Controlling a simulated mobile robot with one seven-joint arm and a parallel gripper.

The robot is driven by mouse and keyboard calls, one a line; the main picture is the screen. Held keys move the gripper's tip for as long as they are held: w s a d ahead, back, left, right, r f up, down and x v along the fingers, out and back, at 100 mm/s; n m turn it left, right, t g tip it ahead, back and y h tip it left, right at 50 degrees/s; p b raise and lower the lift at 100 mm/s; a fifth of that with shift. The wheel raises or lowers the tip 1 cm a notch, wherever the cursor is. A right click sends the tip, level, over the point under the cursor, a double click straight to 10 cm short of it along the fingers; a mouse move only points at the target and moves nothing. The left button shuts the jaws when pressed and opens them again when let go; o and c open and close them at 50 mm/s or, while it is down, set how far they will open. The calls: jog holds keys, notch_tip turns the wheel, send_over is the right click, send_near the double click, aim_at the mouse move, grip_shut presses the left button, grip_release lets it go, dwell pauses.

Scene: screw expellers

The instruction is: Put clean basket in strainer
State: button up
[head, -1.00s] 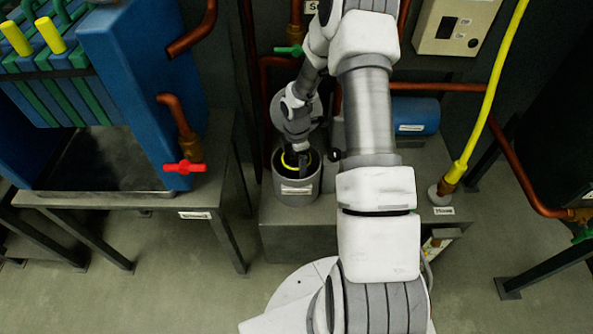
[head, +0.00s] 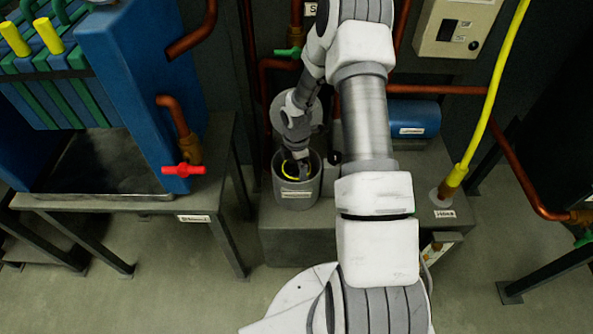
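The strainer (head: 296,196) is a grey upright cylinder with a label on its front, standing open at the top on a low grey block. Its round grey lid (head: 281,110) is swung up behind it. Inside the mouth shows the yellow rim of the basket (head: 288,176); the rest of the basket is hidden by the strainer wall. My gripper (head: 299,170) points down into the strainer's mouth at the basket's rim. The fingertips are small and dark against the inside, so I cannot tell whether they grip the rim.
A green-handled valve (head: 287,52) sits on a pipe behind the strainer. A blue cylinder (head: 414,117) lies to the right, with a yellow hose (head: 487,105) beyond. A blue filter press with a red-handled valve (head: 184,169) stands on a table at left.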

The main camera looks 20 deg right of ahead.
jog(key=s+a+r+m+t+h+p, duration=0.1)
jog(key=s+r+m, duration=0.15)
jog(key=r, duration=0.85)
jog(key=s+a+r+m+p, duration=0.1)
jog(key=s+r+m+p, duration=0.15)
jog(key=r, duration=0.95)
jog(key=s+a+r+m+t+h, duration=0.1)
jog(key=r+m, duration=0.2)
jog(key=r, duration=0.8)
jog(key=s+a+r+m+t+y, duration=0.1)
jog(key=s+a+r+m, duration=0.2)
jog(key=s+r+m, duration=0.2)
jog(key=s+a+r+m+t+y, duration=0.1)
jog(key=s+r+m, duration=0.4)
jog(key=s, duration=0.7)
jog(key=shift+s+a+r+t, duration=0.35)
jog(key=shift+a+t, duration=0.45)
jog(key=shift+a, duration=0.55)
jog(key=shift+w+r, duration=0.1)
jog(key=shift+w, duration=0.05)
notch_tip(320, 180, up, 18)
jog(key=p, duration=1.8)
jog(key=shift+p, duration=0.3)
